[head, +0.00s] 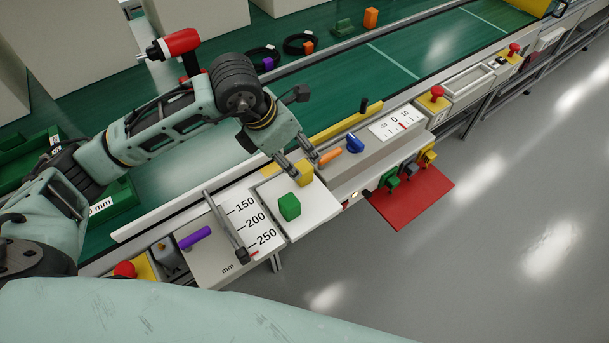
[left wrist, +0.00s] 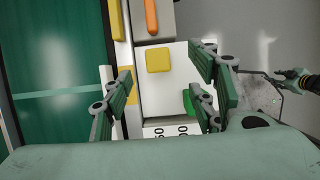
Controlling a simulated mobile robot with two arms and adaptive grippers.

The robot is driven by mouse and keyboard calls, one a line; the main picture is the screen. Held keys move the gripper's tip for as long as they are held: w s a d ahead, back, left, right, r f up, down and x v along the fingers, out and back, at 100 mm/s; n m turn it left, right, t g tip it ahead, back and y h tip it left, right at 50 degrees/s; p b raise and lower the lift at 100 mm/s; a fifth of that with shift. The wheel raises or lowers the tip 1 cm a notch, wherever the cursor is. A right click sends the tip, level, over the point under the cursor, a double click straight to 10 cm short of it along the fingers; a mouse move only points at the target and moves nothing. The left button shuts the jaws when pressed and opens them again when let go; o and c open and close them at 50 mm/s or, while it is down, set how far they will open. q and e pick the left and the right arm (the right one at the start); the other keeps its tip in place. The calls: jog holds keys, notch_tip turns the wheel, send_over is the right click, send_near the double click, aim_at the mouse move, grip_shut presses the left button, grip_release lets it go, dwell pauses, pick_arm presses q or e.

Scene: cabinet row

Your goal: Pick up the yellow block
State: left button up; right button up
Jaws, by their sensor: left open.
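The yellow block (head: 306,173) sits on a white plate (head: 318,209) on the bench, behind the green block (head: 289,207). My left gripper (head: 303,157) is open, and its fingertips are close above the yellow block in the head view. The fingers partly cover the block there, and I cannot tell whether they touch it. In the left wrist view the yellow block (left wrist: 158,60) shows whole, between and beyond the open fingers. The green block (left wrist: 189,103) is partly hidden behind a right-hand finger there. Part of my right arm seems to show at the right of the wrist view, with its jaw unclear.
A blue knob (head: 355,142) and an orange bar (head: 330,156) are right of the gripper. A purple handle (head: 195,238) and a slider scale (head: 240,222) are to the left. A red panel (head: 412,196) juts out in front. The green conveyor (head: 400,65) runs behind.

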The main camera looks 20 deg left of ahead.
aim_at(301, 167)
pick_arm(q)
jog(key=x, duration=0.3)
jog(key=b+x, duration=0.1)
jog(key=shift+s+a+f, duration=0.2)
jog(key=shift+a+f, duration=0.05)
jog(key=shift+f, duration=0.05)
jog(key=p+x, duration=0.1)
jog(key=x, duration=0.3)
jog(key=shift+w+f, duration=0.2)
jog(key=shift+f, duration=0.1)
jog(key=shift+w+d+f, duration=0.1)
jog(key=shift+w+f, duration=0.1)
jog(key=shift+f, duration=0.4)
pick_arm(e)
jog(key=shift+w+f, duration=0.5)
jog(key=shift+w, duration=0.2)
pick_arm(q)
jog(key=shift+c, duration=0.4)
jog(key=c, duration=1.2)
pick_arm(e)
jog(key=shift+w, duration=0.2)
pick_arm(q)
jog(key=shift+r, duration=0.15)
